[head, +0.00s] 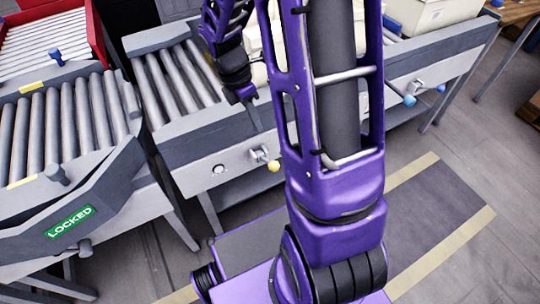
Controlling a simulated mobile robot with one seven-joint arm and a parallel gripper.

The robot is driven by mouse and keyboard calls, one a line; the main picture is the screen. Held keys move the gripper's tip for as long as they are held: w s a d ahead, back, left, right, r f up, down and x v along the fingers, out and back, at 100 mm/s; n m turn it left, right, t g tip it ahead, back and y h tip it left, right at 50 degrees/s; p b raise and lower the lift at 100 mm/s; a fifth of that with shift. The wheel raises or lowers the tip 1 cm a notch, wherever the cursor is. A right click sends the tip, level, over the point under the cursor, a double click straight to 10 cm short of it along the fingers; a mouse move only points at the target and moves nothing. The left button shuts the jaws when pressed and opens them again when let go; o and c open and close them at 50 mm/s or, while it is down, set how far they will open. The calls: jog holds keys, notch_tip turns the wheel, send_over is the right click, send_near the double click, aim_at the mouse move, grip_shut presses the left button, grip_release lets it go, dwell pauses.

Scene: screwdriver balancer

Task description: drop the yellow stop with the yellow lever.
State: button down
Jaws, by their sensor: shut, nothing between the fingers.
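The yellow lever is a short metal shaft with a yellow ball knob (273,166) on the front face of the middle roller conveyor (205,135). Its knob points down and to the right. My gripper (250,108) is shut and empty. It hangs pointing down at the front rail of that conveyor, above and slightly left of the lever, and appears apart from it. I cannot make out the yellow stop; my arm covers part of the conveyor behind it.
A left conveyor (85,190) carries a green "LOCKED" sign (70,221). A blue-knobbed lever (409,100) is on the right, with a pale bin (432,14) above it. A red-sided rack (95,30) stands at the back left. Yellow-edged floor (440,210) is clear at right.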

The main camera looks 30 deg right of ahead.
aim_at(273, 163)
jog(key=b+x, duration=0.3)
jog(key=x, duration=1.1)
jog(key=shift+w+a, duration=0.1)
